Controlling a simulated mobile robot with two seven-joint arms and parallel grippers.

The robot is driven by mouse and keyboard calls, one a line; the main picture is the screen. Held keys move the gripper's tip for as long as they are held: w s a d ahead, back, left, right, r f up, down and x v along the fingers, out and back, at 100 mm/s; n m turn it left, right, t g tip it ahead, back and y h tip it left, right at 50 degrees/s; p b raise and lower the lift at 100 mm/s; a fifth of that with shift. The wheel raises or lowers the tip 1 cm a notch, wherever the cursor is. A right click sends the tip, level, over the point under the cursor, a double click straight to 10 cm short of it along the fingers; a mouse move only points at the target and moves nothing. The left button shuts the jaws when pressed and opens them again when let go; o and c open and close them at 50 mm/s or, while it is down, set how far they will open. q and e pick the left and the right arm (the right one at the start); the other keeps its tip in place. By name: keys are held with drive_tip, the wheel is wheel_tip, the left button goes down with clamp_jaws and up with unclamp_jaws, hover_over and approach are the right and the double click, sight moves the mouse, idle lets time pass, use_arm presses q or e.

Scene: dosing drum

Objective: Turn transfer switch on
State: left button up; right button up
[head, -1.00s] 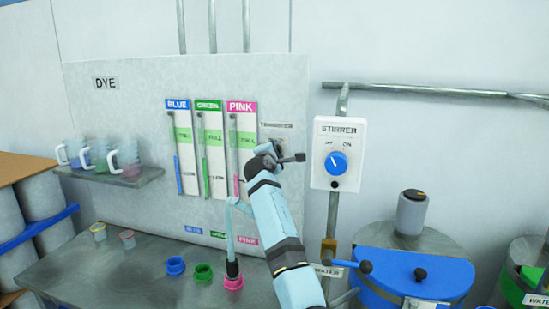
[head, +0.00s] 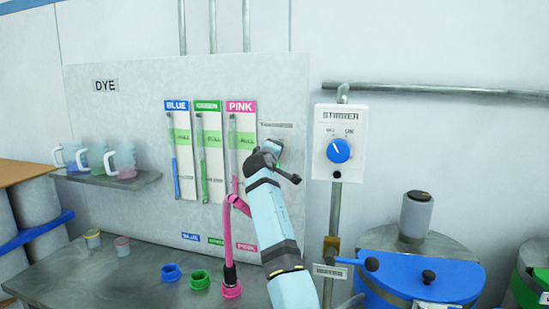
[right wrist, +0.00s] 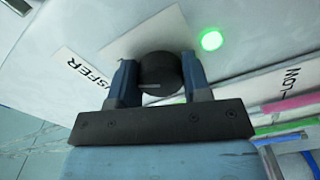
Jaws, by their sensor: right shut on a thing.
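The transfer switch is a round dark knob (right wrist: 160,73) on a pale plate in the right wrist view, beside the label ending "SFER" (right wrist: 84,75). A green light (right wrist: 211,41) glows near the knob. My right gripper (right wrist: 160,80) is shut on the knob, one finger on each side. In the head view my right gripper (head: 268,152) is at the dye panel (head: 130,100), just below the transfer label (head: 276,125), and hides the knob. A hose (head: 228,240) full of pink runs down to a pink ring (head: 231,291). My left gripper is not in view.
The stirrer box (head: 338,140) with a blue dial stands close right of my right arm. Blue, green and pink gauges (head: 205,150) are to its left. A shelf with jugs (head: 115,178) is further left. A blue-lidded drum (head: 420,265) is at lower right.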

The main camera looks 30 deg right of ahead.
idle(0.6)
drive_tip(key=o, duration=0.9)
drive_tip(key=shift+o, duration=0.2)
drive_tip(key=b+v, duration=0.1)
drive_tip(key=v, duration=1.3)
drive_tip(key=shift+b, duration=0.4)
drive_tip(key=shift+d, duration=0.1)
